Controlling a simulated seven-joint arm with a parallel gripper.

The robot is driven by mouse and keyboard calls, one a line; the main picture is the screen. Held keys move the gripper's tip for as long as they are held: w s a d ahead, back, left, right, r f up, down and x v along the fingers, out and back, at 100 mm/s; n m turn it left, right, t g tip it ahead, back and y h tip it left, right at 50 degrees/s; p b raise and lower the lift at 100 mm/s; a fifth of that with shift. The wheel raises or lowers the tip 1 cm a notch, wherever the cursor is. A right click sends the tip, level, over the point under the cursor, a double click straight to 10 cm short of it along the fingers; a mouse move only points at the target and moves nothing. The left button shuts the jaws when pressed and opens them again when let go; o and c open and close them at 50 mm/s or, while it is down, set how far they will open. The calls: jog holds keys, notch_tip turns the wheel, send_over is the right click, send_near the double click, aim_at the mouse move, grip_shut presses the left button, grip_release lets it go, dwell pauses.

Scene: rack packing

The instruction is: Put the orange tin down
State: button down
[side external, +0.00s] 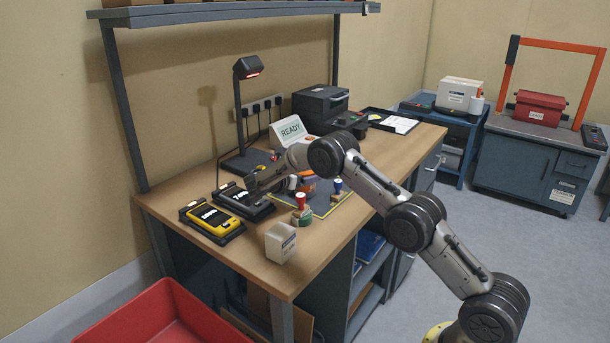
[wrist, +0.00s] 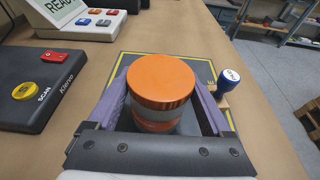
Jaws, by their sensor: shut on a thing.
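The orange tin (wrist: 161,84) has a round orange lid, a grey band and an orange lower part. My gripper (wrist: 165,92) is shut on it, with a purple-grey finger on each side. In the side view a small patch of orange tin (side external: 310,183) shows beneath my wrist, mostly hidden by the arm. The tin is over the dark mat with a yellow border (wrist: 205,70). I cannot tell whether its base touches the mat.
A scan unit (wrist: 42,85) lies left, with the READY display (side external: 288,132) behind. Handheld devices (side external: 212,219) sit left.

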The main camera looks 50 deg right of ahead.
grip_release()
